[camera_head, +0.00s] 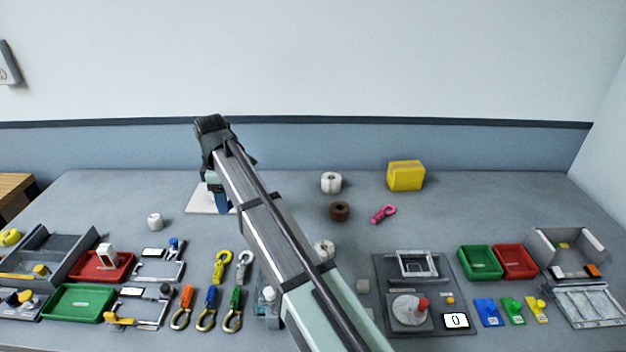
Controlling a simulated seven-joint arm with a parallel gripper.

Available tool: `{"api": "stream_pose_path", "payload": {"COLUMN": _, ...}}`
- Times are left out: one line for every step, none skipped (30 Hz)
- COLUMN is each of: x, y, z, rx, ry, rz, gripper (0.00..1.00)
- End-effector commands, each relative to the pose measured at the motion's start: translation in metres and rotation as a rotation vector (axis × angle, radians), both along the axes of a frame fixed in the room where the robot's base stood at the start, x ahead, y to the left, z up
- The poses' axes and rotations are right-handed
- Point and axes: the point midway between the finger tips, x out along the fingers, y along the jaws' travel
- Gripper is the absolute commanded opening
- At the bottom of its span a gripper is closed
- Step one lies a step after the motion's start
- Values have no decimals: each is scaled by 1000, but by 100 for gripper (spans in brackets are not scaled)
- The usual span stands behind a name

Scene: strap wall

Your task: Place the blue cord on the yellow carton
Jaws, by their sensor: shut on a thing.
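The yellow carton (405,177) stands upright towards the back of the table, right of centre, with nothing on top. My arm reaches far to the left of it, and my gripper (217,198) points down over a white plate (198,203). My gripper is shut on a blue thing (222,204), mostly hidden by the gripper and arm; I cannot tell whether it is the blue cord or whether it touches the plate. A blue strap with a metal hook (210,300) lies at the front, between an orange one (186,298) and a green one (235,300).
White rolls (331,182), a brown roll (340,211) and a pink hook (383,214) lie between my gripper and the carton. Trays and fixtures fill the front left and right, including a dial device (410,312). The back right of the table is clear.

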Motion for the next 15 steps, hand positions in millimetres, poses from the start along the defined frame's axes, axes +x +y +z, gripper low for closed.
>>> {"api": "stream_pose_path", "payload": {"x": 0, "y": 0, "z": 1, "rx": 0, "ry": 0, "rz": 0, "gripper": 26}}
{"api": "stream_pose_path", "payload": {"x": 0, "y": 0, "z": 2, "rx": 0, "ry": 0, "rz": -1, "gripper": 26}}
{"api": "stream_pose_path", "payload": {"x": 1, "y": -2, "z": 2, "rx": 0, "ry": 0, "rz": -3, "gripper": 26}}
{"api": "stream_pose_path", "payload": {"x": 2, "y": -4, "z": 2, "rx": 0, "ry": 0, "rz": -6, "gripper": 26}}
{"api": "stream_pose_path", "payload": {"x": 4, "y": -7, "z": 2, "rx": 0, "ry": 0, "rz": -10, "gripper": 26}}
{"api": "stream_pose_path", "payload": {"x": 7, "y": -11, "z": 2, "rx": 0, "ry": 0, "rz": -18, "gripper": 26}}
{"api": "stream_pose_path", "payload": {"x": 10, "y": -16, "z": 2, "rx": 0, "ry": 0, "rz": -25, "gripper": 26}}
{"api": "stream_pose_path", "payload": {"x": 13, "y": -21, "z": 2, "rx": 0, "ry": 0, "rz": -33, "gripper": 26}}
{"api": "stream_pose_path", "payload": {"x": 18, "y": -30, "z": 2, "rx": 0, "ry": 0, "rz": -46, "gripper": 26}}
{"api": "stream_pose_path", "payload": {"x": 23, "y": -38, "z": 2, "rx": 0, "ry": 0, "rz": -58, "gripper": 26}}
{"api": "stream_pose_path", "payload": {"x": 27, "y": -46, "z": 2, "rx": 0, "ry": -1, "rz": -70, "gripper": 26}}
{"api": "stream_pose_path", "payload": {"x": 34, "y": -58, "z": 3, "rx": 1, "ry": -1, "rz": -89, "gripper": 26}}
{"api": "stream_pose_path", "payload": {"x": 39, "y": -68, "z": 3, "rx": 1, "ry": -2, "rz": -102, "gripper": 26}}
{"api": "stream_pose_path", "payload": {"x": 44, "y": -78, "z": 4, "rx": 1, "ry": -3, "rz": -117, "gripper": 26}}
{"api": "stream_pose_path", "payload": {"x": 51, "y": -91, "z": 5, "rx": 2, "ry": -4, "rz": -136, "gripper": 26}}
